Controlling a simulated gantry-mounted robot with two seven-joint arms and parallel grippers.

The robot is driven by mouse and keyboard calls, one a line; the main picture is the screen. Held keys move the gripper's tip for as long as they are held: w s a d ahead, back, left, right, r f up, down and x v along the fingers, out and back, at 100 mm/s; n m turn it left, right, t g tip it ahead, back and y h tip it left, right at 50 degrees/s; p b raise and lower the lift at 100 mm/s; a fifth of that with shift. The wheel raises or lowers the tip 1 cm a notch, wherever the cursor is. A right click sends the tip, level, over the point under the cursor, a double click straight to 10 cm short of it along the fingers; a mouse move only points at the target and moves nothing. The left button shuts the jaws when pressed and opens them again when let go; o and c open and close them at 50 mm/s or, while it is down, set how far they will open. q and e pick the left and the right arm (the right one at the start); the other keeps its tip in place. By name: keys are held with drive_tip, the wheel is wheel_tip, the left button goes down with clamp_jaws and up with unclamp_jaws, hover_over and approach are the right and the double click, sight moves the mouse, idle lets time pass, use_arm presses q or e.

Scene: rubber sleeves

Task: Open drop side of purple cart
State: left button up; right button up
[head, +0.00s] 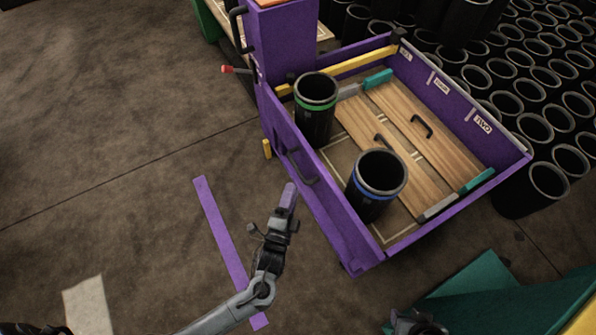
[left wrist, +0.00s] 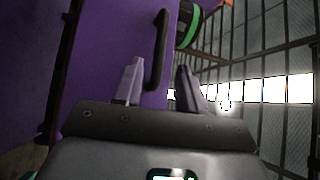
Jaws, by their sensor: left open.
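The purple cart (head: 450,210) stands right of centre in the head view. Its near long side panel (head: 335,222) is up and carries a black bar handle (head: 301,168). My left gripper (head: 287,200) is just outside this panel, to the lower left of the handle. In the left wrist view the handle (left wrist: 159,45) runs upright just beyond my open fingers (left wrist: 160,78), with its lower end near the gap between them. No grip on it shows. A dark part of my right arm (head: 415,323) shows at the bottom edge; its fingers cannot be made out.
Inside the cart stand a green-banded black sleeve (head: 316,108) and a blue-banded one (head: 374,188), beside wooden boards (head: 420,125). A purple strip (head: 225,235) marks the floor beside the cart. Many black sleeves (head: 535,125) stand behind. The floor at left is mostly clear.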

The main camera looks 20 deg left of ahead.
sight(298, 169)
use_arm(q)
drive_tip(key=w+b, duration=0.1)
drive_tip(key=w, duration=0.1)
drive_tip(key=w+b, duration=0.1)
drive_tip(key=w, duration=0.2)
drive_tip(key=w+a+r, duration=0.1)
drive_tip(key=w, duration=0.2)
drive_tip(key=shift+b, duration=0.4)
clamp_jaws()
